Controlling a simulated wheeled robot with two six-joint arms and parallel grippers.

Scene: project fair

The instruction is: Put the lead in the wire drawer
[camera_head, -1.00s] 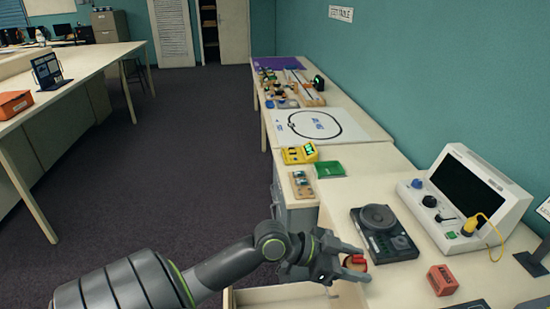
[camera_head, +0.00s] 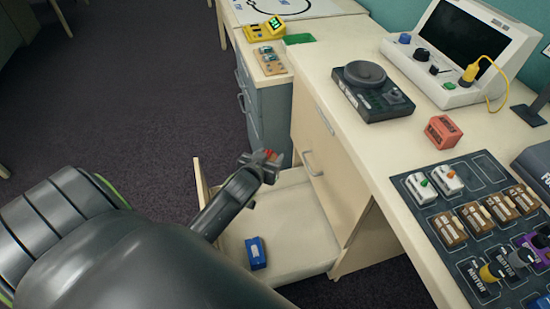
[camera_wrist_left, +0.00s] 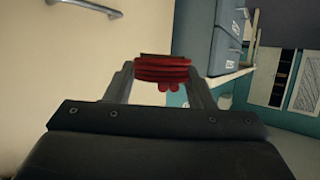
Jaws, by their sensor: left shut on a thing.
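My left gripper (camera_head: 262,162) is shut on the lead, a coiled red bundle (camera_head: 272,155). In the left wrist view the red lead (camera_wrist_left: 162,70) sits between the two fingers. In the head view the gripper is over the open drawer (camera_head: 300,222), near its back left part, above the drawer floor. The drawer is pulled out from the cream desk and has a pale bare floor. A blue box (camera_head: 255,252) lies inside it near the front left. My right gripper is not in view.
The desk top holds a black turntable-like device (camera_head: 372,92), a red block (camera_head: 441,132), a white instrument (camera_head: 462,52) and a dark board of modules (camera_head: 470,215). A grey drawer cabinet (camera_head: 262,110) stands behind the open drawer. Dark floor is clear at left.

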